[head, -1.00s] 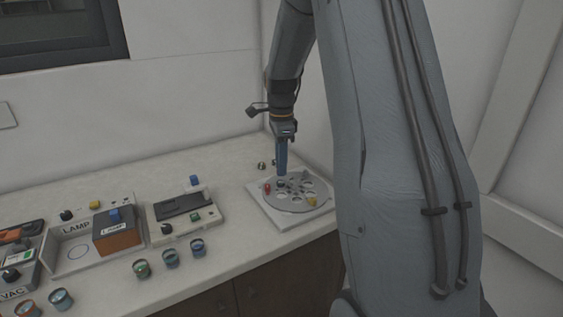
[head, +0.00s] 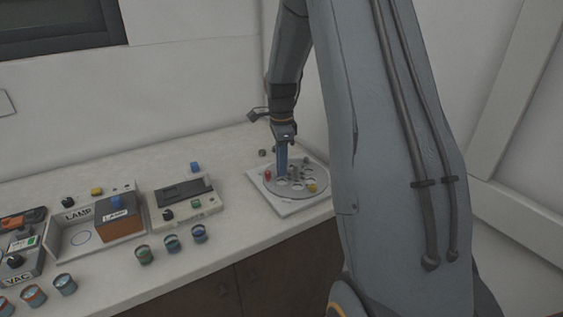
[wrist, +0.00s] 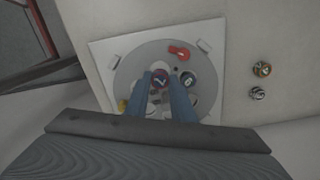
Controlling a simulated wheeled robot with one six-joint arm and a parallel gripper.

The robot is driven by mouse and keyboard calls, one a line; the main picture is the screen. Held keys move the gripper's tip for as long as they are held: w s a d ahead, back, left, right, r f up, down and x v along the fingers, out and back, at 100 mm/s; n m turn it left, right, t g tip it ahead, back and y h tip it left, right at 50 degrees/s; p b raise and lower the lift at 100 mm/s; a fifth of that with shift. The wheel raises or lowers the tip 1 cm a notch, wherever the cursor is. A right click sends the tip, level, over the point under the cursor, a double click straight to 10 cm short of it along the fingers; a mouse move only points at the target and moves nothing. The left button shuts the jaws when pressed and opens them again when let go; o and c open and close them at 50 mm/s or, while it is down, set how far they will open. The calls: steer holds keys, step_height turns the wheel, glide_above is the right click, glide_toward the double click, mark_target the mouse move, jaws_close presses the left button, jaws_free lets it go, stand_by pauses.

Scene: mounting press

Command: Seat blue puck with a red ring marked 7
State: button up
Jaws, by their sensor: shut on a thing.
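In the wrist view, a small puck (wrist: 160,79) with a dark blue face, a red rim and a pale mark like a 7 sits between my fingertips. My gripper (wrist: 160,88) is shut on it, over the round grey plate (wrist: 133,72) with holes, which lies on a white square base (wrist: 103,52). In the head view, my gripper (head: 282,172) points straight down at the plate (head: 322,177), its blue fingers hiding the puck. I cannot tell whether the puck is in a hole or just above it.
A red lever (wrist: 179,51), a yellow knob (wrist: 122,105) and a dark piece with a white mark (wrist: 185,80) are on the plate. Two small metallic pieces (wrist: 261,69) lie beside the base. A dark-topped device (head: 184,193) and several jars (head: 172,243) stand to the left.

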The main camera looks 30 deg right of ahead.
steer(key=shift+f+b, duration=0.85)
steer(key=shift+f, duration=0.95)
steer(key=o, duration=1.1)
steer(key=shift+c, duration=0.2)
steer(key=shift+r+b, duration=0.85)
steer(key=shift+r, duration=3.05)
